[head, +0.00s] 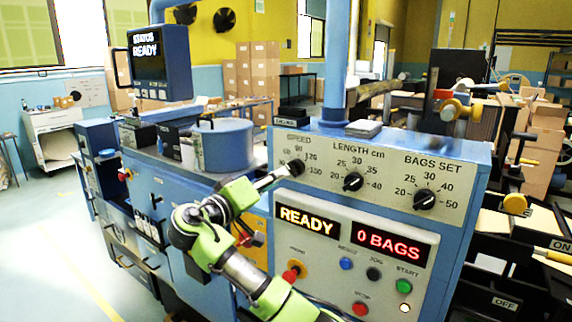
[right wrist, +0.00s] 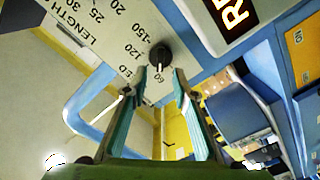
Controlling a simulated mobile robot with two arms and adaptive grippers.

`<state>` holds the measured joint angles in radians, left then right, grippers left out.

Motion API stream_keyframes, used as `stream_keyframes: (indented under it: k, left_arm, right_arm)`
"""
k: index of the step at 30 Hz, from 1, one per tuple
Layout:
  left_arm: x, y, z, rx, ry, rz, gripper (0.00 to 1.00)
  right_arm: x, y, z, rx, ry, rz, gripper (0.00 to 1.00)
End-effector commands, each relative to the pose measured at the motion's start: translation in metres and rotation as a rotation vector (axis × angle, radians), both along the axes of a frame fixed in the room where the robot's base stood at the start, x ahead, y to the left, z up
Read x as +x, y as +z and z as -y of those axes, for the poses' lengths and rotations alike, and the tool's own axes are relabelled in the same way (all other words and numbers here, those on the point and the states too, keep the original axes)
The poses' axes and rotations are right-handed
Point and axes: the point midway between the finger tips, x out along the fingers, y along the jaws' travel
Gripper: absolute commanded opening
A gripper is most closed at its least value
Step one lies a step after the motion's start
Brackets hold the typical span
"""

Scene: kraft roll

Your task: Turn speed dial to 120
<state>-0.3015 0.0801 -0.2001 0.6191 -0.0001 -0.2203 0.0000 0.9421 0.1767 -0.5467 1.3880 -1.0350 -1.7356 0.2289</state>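The speed dial (head: 296,168) is a black round knob at the upper left of the grey control panel, with a printed speed scale including 120 and 150. In the right wrist view the dial (right wrist: 160,55) shows a white pointer mark facing down toward my gripper, on the low side of the scale near 60. My right gripper (head: 284,173) reaches the dial from the left. In the wrist view its two fingers (right wrist: 163,72) are apart, with the tips at either side of the knob's lower edge; contact cannot be told. My left gripper is not in view.
The length dial (head: 353,182) and bags dial (head: 424,199) sit to the right on the same panel. Below are the READY display (head: 308,221), the 0 BAGS display (head: 388,244) and several push buttons, including a red-and-yellow one (head: 292,273) close to my right arm.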

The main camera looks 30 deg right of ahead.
Motion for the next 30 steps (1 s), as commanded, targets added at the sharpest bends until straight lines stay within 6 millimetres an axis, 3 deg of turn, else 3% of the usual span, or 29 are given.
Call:
stream_keyframes:
  k: [3,9,21,22,25,30]
  left_arm:
    - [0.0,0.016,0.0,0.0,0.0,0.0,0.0]
    - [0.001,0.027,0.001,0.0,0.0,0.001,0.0]
    - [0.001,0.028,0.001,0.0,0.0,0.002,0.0]
    - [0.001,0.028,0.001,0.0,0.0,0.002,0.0]
    - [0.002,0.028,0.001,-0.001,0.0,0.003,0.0]
    - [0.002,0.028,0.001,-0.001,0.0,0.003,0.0]
  right_arm:
    - [0.008,0.004,0.023,-0.002,-0.004,-0.005,0.26]
    - [0.019,0.002,0.047,0.0,-0.001,-0.003,0.26]
    - [0.023,-0.002,0.054,0.001,0.001,-0.001,0.26]
    - [0.023,-0.001,0.054,0.001,0.001,-0.001,0.23]
    - [0.023,-0.001,0.054,0.001,0.001,-0.002,0.0]
    - [0.023,-0.001,0.054,0.001,0.001,-0.002,0.0]
